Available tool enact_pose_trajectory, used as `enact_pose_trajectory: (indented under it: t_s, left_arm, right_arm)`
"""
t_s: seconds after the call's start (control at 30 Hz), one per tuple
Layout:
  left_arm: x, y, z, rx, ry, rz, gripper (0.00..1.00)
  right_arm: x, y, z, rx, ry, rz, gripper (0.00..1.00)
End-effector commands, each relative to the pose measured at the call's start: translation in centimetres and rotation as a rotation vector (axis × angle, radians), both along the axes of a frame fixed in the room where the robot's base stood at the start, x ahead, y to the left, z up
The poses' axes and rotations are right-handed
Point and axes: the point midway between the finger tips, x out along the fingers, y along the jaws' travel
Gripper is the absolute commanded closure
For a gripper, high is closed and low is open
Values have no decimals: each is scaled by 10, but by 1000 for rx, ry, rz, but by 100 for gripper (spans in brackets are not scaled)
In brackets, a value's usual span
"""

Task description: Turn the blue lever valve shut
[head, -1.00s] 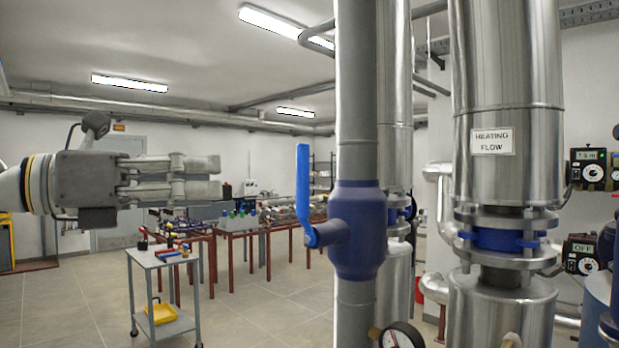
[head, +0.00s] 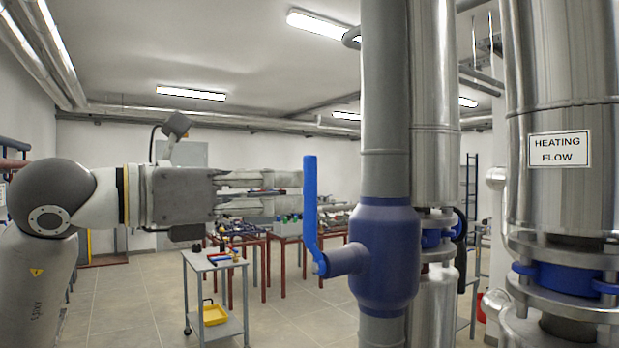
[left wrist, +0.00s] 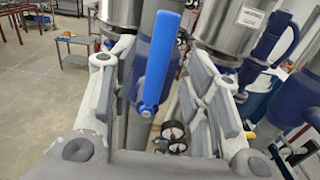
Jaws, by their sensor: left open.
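The blue lever (head: 310,208) stands upright at the left side of the blue valve body (head: 385,255), which sits on a vertical grey pipe (head: 385,110). My left gripper (head: 300,192) comes in from the left, level with the lever's upper half, its fingertips close to it. In the left wrist view the lever (left wrist: 160,65) shows between the two open fingers of the left gripper (left wrist: 165,85), and the valve body (left wrist: 150,60) is behind it. Whether a finger touches the lever cannot be told. My right gripper is not in view.
A grey trolley (head: 215,262) with tools and a yellow bin stands on the floor behind. Pressure gauges (left wrist: 172,130) show below the lever in the left wrist view.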

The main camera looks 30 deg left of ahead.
Motion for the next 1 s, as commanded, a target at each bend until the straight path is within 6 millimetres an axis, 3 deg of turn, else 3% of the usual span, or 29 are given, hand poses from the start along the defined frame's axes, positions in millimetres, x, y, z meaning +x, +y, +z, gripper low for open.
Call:
enact_pose_trajectory:
  t_s: [0.13, 0.3, 0.47, 0.67, 1.0]
  left_arm:
    - [25, -11, 2, 0, 3, -4, 56]
    - [43, -18, 2, -1, 0, -3, 56]
    - [48, -20, 0, 0, 0, -1, 56]
    - [48, -20, 0, 0, 0, 0, 56]
    - [48, -20, 0, 0, 0, -1, 97]
  right_arm:
    - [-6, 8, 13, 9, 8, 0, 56]
    - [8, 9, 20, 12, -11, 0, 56]
    - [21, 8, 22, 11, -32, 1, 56]
    - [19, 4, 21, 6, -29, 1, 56]
    - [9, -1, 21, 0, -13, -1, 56]
